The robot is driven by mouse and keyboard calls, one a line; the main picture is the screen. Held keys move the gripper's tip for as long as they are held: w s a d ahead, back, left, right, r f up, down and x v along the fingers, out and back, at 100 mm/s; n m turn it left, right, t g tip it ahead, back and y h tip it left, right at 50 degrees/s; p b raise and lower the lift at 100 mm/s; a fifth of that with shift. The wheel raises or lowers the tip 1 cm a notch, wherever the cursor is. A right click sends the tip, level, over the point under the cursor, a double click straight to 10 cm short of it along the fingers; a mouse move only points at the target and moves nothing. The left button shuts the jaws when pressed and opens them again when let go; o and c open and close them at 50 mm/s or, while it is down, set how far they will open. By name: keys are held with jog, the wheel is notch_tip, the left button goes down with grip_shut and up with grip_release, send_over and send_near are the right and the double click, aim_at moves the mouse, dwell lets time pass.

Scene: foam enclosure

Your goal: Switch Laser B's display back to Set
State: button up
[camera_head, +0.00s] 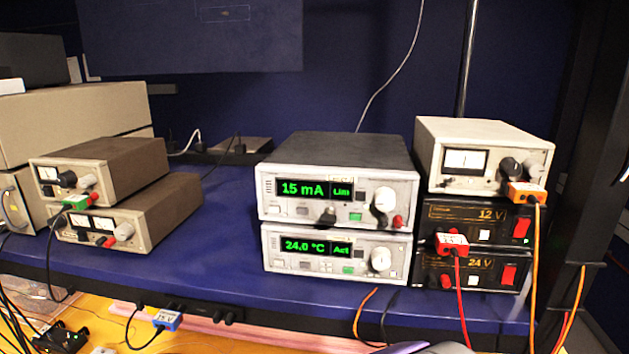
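Two stacked controllers with green displays stand on the blue shelf at the middle. The upper controller (336,212) reads 15 mA with a side field that looks like "Lim". The lower controller (290,267) reads 24.0 °C with "Act" beside it. Each has a large white knob on the right, the upper knob (384,200) and the lower knob (381,259), with small buttons below the display. The upper one also has a dark knob and a red knob. Neither display shows "Set". I cannot read a "Laser B" label on either. My gripper is not in view.
At right, a white meter unit (484,155) sits on black 12 V (470,219) and 24 V (470,271) supplies; red and orange cables hang in front. Two analogue meter boxes (130,210) stand at left. Loose cables hang below the blue shelf (225,270).

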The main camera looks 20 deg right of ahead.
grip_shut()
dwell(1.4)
